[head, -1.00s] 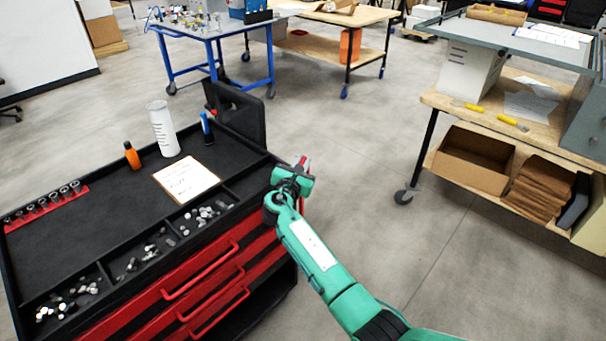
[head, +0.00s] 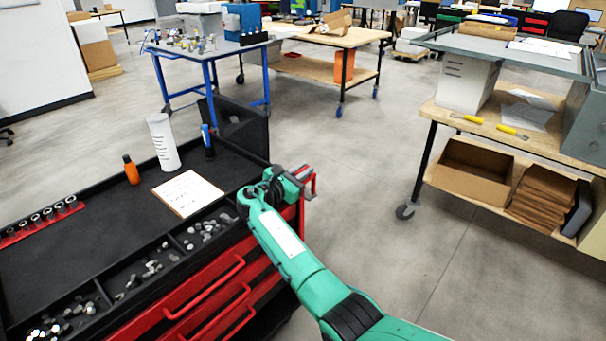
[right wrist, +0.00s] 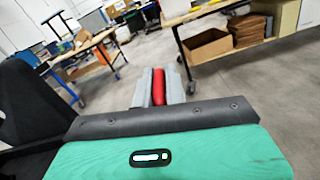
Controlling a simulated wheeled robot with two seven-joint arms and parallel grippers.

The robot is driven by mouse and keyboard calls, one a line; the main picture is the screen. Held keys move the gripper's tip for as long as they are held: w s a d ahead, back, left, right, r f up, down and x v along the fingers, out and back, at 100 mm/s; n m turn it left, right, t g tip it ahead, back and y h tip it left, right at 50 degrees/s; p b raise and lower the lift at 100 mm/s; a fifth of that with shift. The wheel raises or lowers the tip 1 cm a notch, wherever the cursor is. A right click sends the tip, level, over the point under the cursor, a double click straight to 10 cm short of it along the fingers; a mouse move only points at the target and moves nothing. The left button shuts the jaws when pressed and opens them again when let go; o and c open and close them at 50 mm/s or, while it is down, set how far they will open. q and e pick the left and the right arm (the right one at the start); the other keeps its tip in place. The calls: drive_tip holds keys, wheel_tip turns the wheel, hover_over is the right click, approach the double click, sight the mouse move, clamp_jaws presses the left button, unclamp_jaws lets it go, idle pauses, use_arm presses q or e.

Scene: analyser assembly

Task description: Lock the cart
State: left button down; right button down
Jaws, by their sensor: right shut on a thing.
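The cart (head: 85,215) has a black tray top and red drawers with red bar handles, and it fills the lower left of the head view. My right gripper (head: 303,176) is at the cart's far right corner, pointing away to the right. It is shut on a red part, whose bent end (head: 311,186) shows beyond the fingers. In the right wrist view the red part (right wrist: 158,88) lies between the two grey fingers. Whether the red part joins the cart is hidden by the gripper. My left gripper is out of view.
On the cart top are a white bottle (head: 163,143), an orange bottle (head: 131,170), a blue-capped item (head: 208,142), a paper sheet (head: 188,193) and bins of small parts. A wooden bench (head: 470,127) stands at right. Grey floor (head: 370,190) between is clear.

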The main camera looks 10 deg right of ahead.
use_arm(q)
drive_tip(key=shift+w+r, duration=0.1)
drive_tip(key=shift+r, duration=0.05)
use_arm(e)
drive_tip(key=shift+r, duration=0.1)
drive_tip(key=c, duration=1.7)
unclamp_jaws()
drive_tip(key=shift+o, duration=1)
drive_tip(key=shift+w+a, duration=0.15)
